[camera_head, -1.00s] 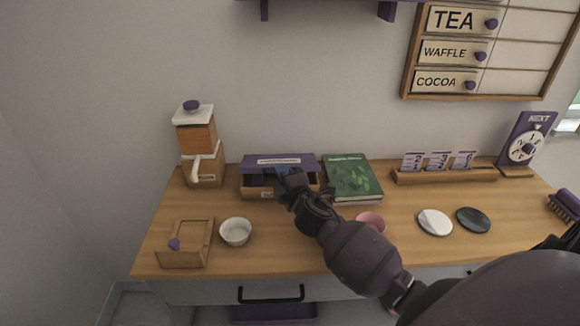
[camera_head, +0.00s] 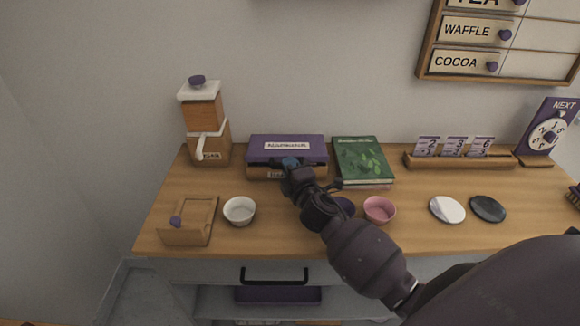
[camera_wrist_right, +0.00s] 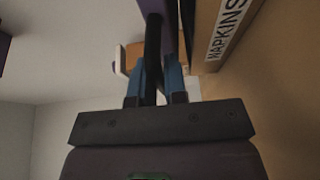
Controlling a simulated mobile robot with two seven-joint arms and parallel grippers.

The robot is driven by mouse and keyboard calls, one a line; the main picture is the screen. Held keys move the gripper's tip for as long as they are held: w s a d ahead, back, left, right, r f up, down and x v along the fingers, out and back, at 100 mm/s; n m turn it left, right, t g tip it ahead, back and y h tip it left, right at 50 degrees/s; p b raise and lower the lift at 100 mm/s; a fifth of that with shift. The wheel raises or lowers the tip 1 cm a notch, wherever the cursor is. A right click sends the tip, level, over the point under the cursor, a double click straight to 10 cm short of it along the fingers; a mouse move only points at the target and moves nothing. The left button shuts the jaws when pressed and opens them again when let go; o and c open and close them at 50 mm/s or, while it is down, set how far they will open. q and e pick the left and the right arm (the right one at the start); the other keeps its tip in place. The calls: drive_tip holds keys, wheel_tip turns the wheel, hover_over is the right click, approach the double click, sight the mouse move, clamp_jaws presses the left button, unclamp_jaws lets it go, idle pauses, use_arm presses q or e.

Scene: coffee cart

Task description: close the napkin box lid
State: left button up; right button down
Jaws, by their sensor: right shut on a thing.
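The napkin box (camera_head: 317,172) is a wooden box at the back of the counter, with its labelled front also in the wrist view (camera_wrist_right: 228,28). Its purple lid (camera_head: 288,146) lies over the top, nearly level; whether it rests fully on the rim I cannot tell. My right gripper (camera_head: 291,164) is at the lid's front edge. The gripper hides part of the box front. My left gripper is not in view.
A green book (camera_head: 362,160) lies just right of the box, and a wooden dispenser (camera_head: 207,120) stands to its left. The counter between the white bowl and box is clear.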

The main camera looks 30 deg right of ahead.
drive_tip(key=c, duration=1.2)
unclamp_jaws()
drive_tip(key=shift+s, duration=0.1)
drive_tip(key=s, duration=0.3)
drive_tip(key=s+a, duration=0.1)
drive_tip(key=s, duration=0.5)
drive_tip(key=shift+s+a, duration=0.3)
drive_tip(key=shift+s, duration=0.45)
